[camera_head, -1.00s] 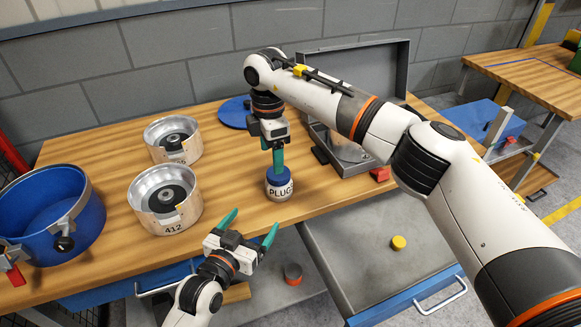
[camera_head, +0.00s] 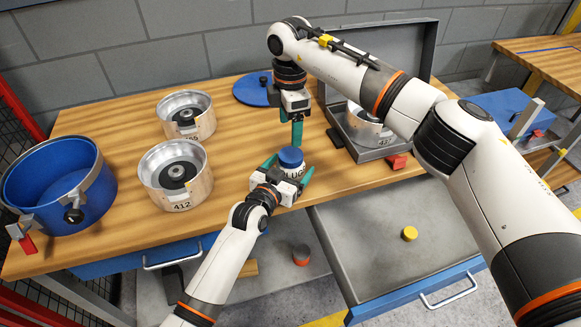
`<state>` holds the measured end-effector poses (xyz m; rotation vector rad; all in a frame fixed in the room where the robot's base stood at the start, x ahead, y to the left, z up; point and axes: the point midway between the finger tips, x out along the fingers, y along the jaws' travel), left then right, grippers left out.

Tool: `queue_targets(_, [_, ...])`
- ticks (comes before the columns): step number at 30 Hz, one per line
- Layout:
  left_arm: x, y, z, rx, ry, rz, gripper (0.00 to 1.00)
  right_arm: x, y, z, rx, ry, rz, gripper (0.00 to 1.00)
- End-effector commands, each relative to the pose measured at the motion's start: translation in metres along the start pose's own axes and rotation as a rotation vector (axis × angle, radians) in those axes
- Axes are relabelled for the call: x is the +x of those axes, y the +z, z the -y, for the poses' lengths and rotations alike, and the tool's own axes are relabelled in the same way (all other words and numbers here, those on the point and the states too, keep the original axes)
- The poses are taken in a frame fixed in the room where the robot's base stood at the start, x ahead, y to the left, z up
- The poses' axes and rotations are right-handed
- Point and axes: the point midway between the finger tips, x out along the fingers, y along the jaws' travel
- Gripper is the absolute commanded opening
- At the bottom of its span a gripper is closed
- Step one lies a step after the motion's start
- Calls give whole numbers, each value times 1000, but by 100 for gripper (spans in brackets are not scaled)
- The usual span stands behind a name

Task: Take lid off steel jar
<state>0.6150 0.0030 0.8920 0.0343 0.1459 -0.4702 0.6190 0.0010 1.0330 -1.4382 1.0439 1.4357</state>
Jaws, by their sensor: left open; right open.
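The steel jar (camera_head: 292,172) stands on the wooden bench near its front edge, with a "PLUG" label partly hidden. Its blue lid (camera_head: 291,156) is on top. My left gripper (camera_head: 287,169) is open at the jar, low down, with one teal finger on either side of it. I cannot tell whether the fingers touch the jar. My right gripper (camera_head: 297,140) is open and points down just above or behind the lid. Its two fingers overlap in this view, and contact with the lid cannot be told.
Two round metal housings, one marked 412 (camera_head: 192,198) and one behind (camera_head: 203,127), stand left of the jar. A blue tub (camera_head: 95,215) is further left. A blue disc (camera_head: 247,88) lies behind. A grey case (camera_head: 372,155) is at right; an open drawer (camera_head: 365,255) juts out in front.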

Motion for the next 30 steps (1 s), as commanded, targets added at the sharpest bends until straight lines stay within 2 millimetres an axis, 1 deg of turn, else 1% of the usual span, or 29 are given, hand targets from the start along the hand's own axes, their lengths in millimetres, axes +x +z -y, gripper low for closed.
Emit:
queue_targets(3, [5,0,0,0,0,0,88,0,0,0,0,0,0,72])
queue_targets(11, [5,0,0,0,0,0,88,0,0,0,0,0,0,72])
queue_targets(12, [5,0,0,0,0,0,82,0,0,0,0,0,0,72])
queue_targets(14, [5,0,0,0,0,0,72,0,0,0,0,0,0,72])
queue_targets(24, [5,0,0,0,0,-1,16,0,0,0,1,0,0,72])
queue_targets(26, [5,0,0,0,0,-1,7,0,0,0,11,0,1,72])
queue_targets(27, [5,0,0,0,0,-1,0,0,1,0,32,0,1,72])
queue_targets(29, [5,0,0,0,0,-1,0,0,3,0,86,-1,3,72])
queue_targets(30, [5,0,0,0,0,-1,0,0,4,0,140,-3,3,72])
